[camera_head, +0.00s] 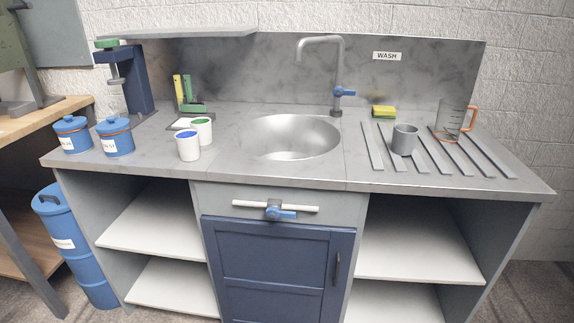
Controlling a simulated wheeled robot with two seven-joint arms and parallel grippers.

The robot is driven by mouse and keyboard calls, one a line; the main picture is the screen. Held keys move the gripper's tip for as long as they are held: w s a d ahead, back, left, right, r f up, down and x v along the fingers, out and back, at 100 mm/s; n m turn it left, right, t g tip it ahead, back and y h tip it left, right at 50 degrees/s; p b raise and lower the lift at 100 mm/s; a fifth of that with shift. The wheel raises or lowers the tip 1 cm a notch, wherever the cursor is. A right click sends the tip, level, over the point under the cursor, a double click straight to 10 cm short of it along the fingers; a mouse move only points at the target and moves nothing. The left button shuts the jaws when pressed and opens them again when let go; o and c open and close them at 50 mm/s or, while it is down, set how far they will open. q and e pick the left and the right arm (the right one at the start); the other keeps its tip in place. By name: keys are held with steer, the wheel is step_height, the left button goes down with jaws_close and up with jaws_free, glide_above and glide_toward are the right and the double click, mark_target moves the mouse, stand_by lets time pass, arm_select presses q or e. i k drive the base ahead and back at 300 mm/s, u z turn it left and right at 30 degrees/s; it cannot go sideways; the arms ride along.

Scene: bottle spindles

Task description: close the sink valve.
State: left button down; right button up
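The valve (280,212) sits on a short white horizontal pipe (303,208) on the front of the counter, above the blue cabinet door. It has a grey body and a blue handle that points mostly to the right, roughly along the pipe. The round metal sink (292,138) is set in the counter above it. A grey faucet (338,70) with its own blue lever (345,92) stands behind the sink. I cannot make out any water running. Neither of my grippers is in view.
Two blue lidded canisters (115,138) and two white cups (188,146) stand on the left counter. A grey mug (404,139), a measuring jug (451,120) and a yellow sponge (384,111) are on the right. The cabinet door (277,265) is shut. Space before the valve looks clear.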

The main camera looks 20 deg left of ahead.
mark_target(274, 212)
steer(key=k, duration=0.6)
steer(key=z, duration=0.4)
steer(key=i, duration=1.2)
steer(key=u, duration=0.85)
